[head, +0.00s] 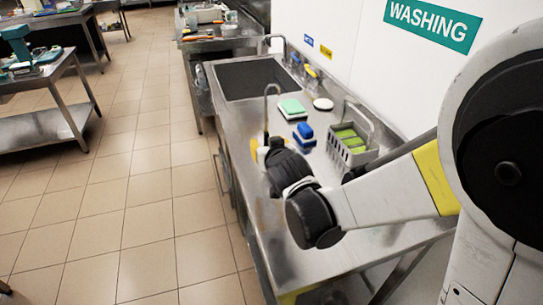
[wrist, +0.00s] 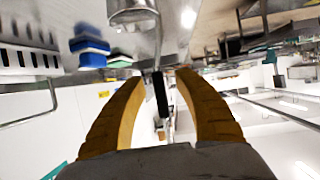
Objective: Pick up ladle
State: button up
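The ladle shows in the wrist view with its metal bowl (wrist: 133,12) at the top edge, and its black handle (wrist: 161,95) runs down between my fingers. My gripper (wrist: 158,76) has two orange fingers, one on each side of the handle, with a visible gap to each. It is open around the handle and does not appear to touch it. In the head view my gripper (head: 265,165) is over the front edge of the steel counter, partly hidden by my wrist. A thin hooked metal rod (head: 266,108) rises just beyond it, apparently the ladle's end; the bowl is hidden there.
On the counter (head: 235,125) are a green-and-white sponge (head: 292,109), a blue sponge (head: 304,134), a white round dish (head: 323,104) and a grey caddy (head: 350,153) with green items. A sink (head: 250,78) lies beyond. The tiled floor at left is open.

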jog(key=shift+r, duration=0.1)
grip_shut()
jog(key=shift+s, duration=0.1)
jog(key=shift+r, duration=0.1)
